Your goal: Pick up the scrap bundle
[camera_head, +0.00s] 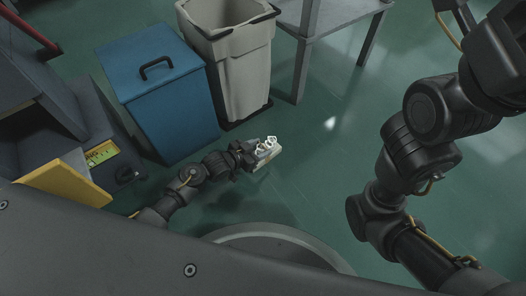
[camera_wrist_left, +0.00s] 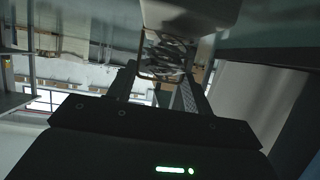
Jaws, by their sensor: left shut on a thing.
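The scrap bundle (camera_head: 268,150) is a small pale, whitish piece with cut-out openings, at the middle of the head view. My left gripper (camera_head: 250,151) is shut on it and holds it out over the green floor. In the left wrist view the bundle (camera_wrist_left: 165,55) shows as a dark, looped metallic mass between the two fingers of my left gripper (camera_wrist_left: 158,90). A pale surface covers its upper part there. My right arm rises at the right of the head view, and its gripper is out of the picture.
A blue lidded box (camera_head: 165,100) with a black handle stands behind the gripper. A grey-white open bin (camera_head: 238,70) is beside it. A grey table (camera_head: 325,18) stands at the back. A machine with an open yellow panel (camera_head: 65,181) is at left. The central floor is clear.

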